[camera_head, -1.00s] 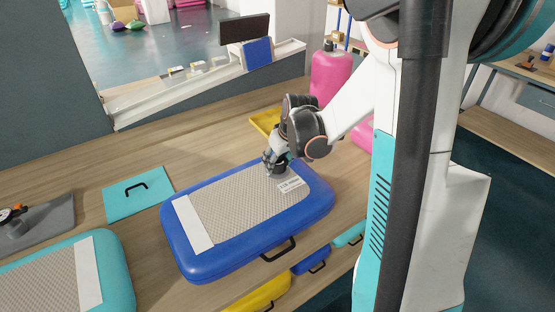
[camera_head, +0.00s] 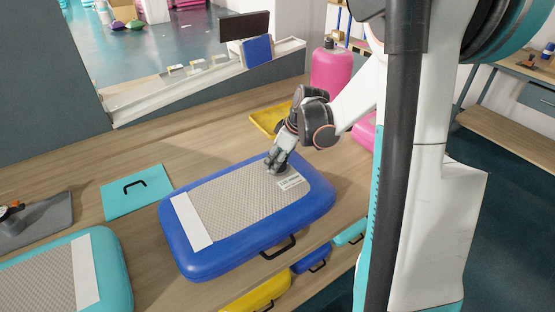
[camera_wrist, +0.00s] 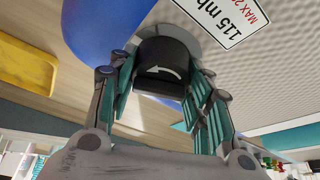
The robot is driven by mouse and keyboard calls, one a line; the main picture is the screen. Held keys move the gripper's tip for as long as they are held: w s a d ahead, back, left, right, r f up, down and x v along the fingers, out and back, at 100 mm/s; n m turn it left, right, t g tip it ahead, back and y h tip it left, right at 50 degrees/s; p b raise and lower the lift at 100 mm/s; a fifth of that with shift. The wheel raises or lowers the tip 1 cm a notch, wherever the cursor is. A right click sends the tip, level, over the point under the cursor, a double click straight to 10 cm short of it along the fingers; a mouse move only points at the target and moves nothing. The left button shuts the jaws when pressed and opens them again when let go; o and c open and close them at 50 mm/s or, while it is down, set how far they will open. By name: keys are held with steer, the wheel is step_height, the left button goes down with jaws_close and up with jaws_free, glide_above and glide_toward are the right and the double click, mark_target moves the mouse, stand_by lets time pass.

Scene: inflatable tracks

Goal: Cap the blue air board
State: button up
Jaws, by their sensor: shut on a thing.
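The blue air board (camera_head: 322,203) lies flat on the wooden table, with a grey textured top and a white label (camera_head: 290,182) near its right end. My gripper (camera_head: 276,162) points down at the board's far right part. In the wrist view my gripper (camera_wrist: 163,85) is shut around a black cap (camera_wrist: 165,55) with a white curved arrow. The cap sits against a grey round valve area (camera_wrist: 198,32) beside the label. Whether it is fully seated I cannot tell. The board's blue side (camera_wrist: 92,30) also shows there.
A teal board (camera_head: 118,275) lies at the lower left, near a teal panel with a black handle (camera_head: 120,203) and a grey tray (camera_head: 45,222). A yellow tray (camera_head: 262,121) and a pink tank (camera_head: 330,72) stand behind.

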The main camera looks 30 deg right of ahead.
stand_by(0.3)
steer(key=n+g+y, duration=0.1)
steer(key=n, duration=0.3)
steer(key=shift+n+y, duration=0.4)
steer(key=shift+n, duration=0.3)
steer(key=shift+b, duration=0.3)
steer(key=n+g, duration=0.1)
steer(key=n, duration=0.1)
steer(key=n+g, duration=0.1)
steer(key=n, duration=0.1)
steer(key=shift+n+y, duration=0.3)
steer(key=o, duration=1)
steer(key=v, duration=1.2)
